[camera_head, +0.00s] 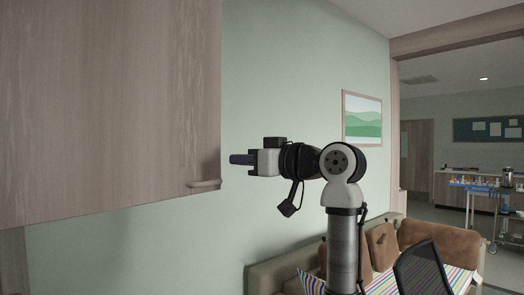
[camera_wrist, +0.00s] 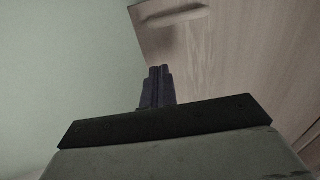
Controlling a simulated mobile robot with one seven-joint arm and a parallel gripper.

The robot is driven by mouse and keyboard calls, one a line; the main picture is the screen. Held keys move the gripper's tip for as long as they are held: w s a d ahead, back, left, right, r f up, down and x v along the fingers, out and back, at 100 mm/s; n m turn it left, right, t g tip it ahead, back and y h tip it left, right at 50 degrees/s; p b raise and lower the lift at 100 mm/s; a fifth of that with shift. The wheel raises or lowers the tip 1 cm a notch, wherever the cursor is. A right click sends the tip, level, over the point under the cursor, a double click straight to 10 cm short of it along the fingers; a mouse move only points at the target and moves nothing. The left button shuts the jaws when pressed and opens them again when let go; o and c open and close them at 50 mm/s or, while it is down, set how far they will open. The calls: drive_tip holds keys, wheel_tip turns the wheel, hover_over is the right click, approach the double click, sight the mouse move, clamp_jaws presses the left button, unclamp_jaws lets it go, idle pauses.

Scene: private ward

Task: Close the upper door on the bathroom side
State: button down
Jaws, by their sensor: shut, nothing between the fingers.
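A wooden upper door (camera_head: 110,100) fills the left of the head view, with a bar handle (camera_head: 204,183) near its lower right corner. It stands out in front of the green wall, seemingly swung open; its hinge side is not in view. My gripper (camera_head: 233,159) is just right of the door's free edge in the picture, slightly above handle height, fingers pointing left. In the wrist view my shut, empty fingers (camera_wrist: 158,72) point toward the door (camera_wrist: 235,70), with the handle (camera_wrist: 178,17) beyond them at the top. I cannot tell whether they touch the door.
The green wall (camera_head: 290,70) runs behind my arm and carries a framed picture (camera_head: 361,118). Below right are a sofa with brown cushions (camera_head: 430,240) and a dark mesh chair back (camera_head: 422,268). A blue trolley (camera_head: 480,190) stands far right.

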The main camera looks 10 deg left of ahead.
sight(212, 158)
drive_tip(key=p+x, duration=0.2)
drive_tip(key=x, duration=0.3)
drive_tip(key=shift+a+r, duration=0.1)
drive_tip(key=shift+a, duration=0.05)
drive_tip(key=shift+w+a, duration=0.2)
drive_tip(key=shift+a, duration=0.05)
drive_tip(key=shift+a, duration=0.15)
